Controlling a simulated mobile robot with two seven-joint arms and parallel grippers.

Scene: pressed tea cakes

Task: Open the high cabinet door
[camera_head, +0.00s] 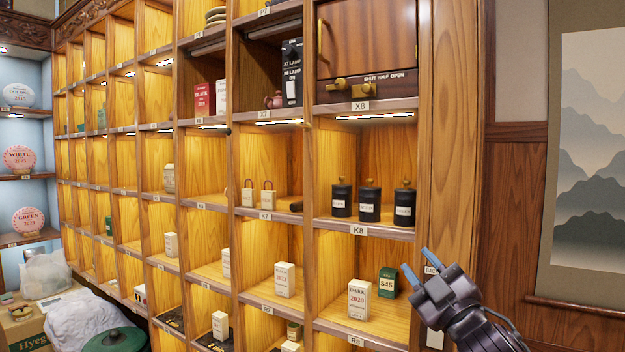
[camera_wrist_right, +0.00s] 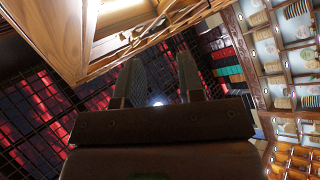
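The high cabinet door (camera_head: 368,38) is a brown wooden panel at the top right of the shelf wall, above the label X8. It looks shut. A vertical brass handle (camera_head: 320,38) sits on its left side. My right gripper (camera_head: 419,265) is low and to the right of the door, well apart from it, in front of the shelf's right post. Its two blue-tipped fingers are parted with nothing between them. The wrist view also shows the two fingers (camera_wrist_right: 160,82) apart and empty. My left gripper is not in view.
Below the door is a panel marked SHUT HALF OPEN with a brass latch (camera_head: 362,90). Black canisters (camera_head: 369,202) stand on the K8 shelf, and a white box (camera_head: 359,298) and green tin (camera_head: 388,282) below. A landscape scroll (camera_head: 592,160) hangs at right.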

